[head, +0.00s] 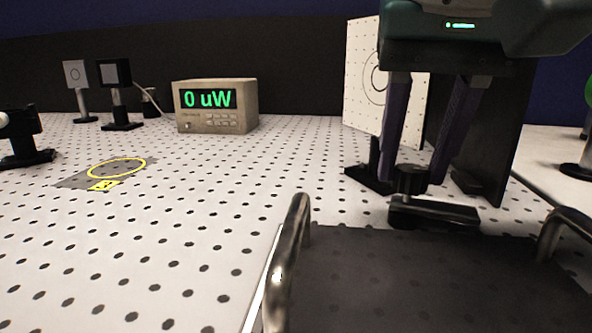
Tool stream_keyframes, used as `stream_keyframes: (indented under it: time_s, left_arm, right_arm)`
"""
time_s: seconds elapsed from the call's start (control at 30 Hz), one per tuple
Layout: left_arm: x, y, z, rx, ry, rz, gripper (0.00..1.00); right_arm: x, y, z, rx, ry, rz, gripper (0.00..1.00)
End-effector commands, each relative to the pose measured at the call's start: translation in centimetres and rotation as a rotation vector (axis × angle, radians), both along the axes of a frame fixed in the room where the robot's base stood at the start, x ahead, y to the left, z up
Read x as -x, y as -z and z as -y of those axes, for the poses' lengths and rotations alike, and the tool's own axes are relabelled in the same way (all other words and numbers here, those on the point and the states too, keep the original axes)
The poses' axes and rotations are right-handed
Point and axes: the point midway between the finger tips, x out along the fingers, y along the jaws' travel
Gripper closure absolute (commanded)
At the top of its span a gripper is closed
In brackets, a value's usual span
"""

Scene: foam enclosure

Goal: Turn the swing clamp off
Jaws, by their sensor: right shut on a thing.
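The swing clamp (435,214) is a low black bar with a round black knob (411,181) on top, at the right of the head view, just behind a dark panel. My right gripper (414,176) comes down from above with two purple fingers, one on each side of the knob. It is shut on the knob, though the exact contact at the fingertips is hard to make out. My left gripper is not in view.
The dark panel (400,275) with metal handles (290,255) fills the front right. A white board (362,75) and black mount stand behind the clamp. A meter (215,106) reads 0 uW. Optic mounts (115,85) stand back left. The perforated table (170,240) is clear at front left.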

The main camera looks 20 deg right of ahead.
Motion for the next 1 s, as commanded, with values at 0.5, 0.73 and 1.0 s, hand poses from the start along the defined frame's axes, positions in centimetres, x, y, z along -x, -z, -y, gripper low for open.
stream_keyframes:
  time_s: [0.5, 0.73, 1.0]
  left_arm:
    - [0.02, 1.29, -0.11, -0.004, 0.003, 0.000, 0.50]
    - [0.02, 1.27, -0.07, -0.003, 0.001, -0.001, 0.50]
    - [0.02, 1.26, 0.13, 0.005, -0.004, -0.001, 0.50]
  right_arm:
    - [0.05, -0.05, 0.04, -0.001, -0.109, -0.001, 1.00]
    - [0.05, -0.06, 0.04, -0.001, -0.108, -0.001, 1.00]
    - [0.04, -0.04, 0.05, 0.000, -0.108, -0.001, 0.32]
